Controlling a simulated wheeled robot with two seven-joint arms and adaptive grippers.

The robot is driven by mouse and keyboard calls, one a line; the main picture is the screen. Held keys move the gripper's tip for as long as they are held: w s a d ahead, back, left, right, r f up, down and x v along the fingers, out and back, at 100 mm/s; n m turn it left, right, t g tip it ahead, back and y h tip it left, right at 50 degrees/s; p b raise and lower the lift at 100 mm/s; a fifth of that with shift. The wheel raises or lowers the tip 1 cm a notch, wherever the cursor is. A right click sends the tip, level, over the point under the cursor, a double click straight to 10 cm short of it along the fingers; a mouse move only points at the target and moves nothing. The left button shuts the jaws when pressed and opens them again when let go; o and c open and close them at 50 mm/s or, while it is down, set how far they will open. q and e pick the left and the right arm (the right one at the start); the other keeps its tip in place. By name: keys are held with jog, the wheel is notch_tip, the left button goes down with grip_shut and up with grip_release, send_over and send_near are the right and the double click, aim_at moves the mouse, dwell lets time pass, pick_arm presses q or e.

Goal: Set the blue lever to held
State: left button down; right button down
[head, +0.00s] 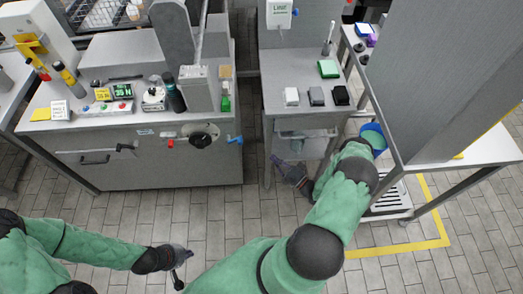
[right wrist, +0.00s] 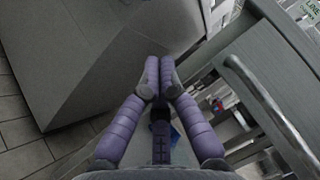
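The blue lever (head: 235,139) sticks out at the right end of the grey machine's front, beside a round black knob (head: 200,140). My right gripper (head: 281,164) is low by the small grey stand, to the right of and below the lever, apart from it. In the right wrist view its purple fingers (right wrist: 159,70) are together at the tips with nothing seen between them. The lever cannot be made out for sure there. My left gripper (head: 183,265) is over the floor in front of the machine, away from the lever; its fingers are too small to read.
The small stand (head: 300,118) is right of a narrow gap. A blue bin (head: 374,138) is by my right arm. Tiled floor in front is free.

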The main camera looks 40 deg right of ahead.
jog(key=a+b+x, duration=0.2)
jog(key=a+x, duration=0.1)
jog(key=x, duration=0.9)
jog(key=shift+s+r+b, duration=0.2)
jog(key=shift+r+b, duration=0.05)
jog(key=shift+b, duration=0.05)
jog(key=shift+d, duration=0.1)
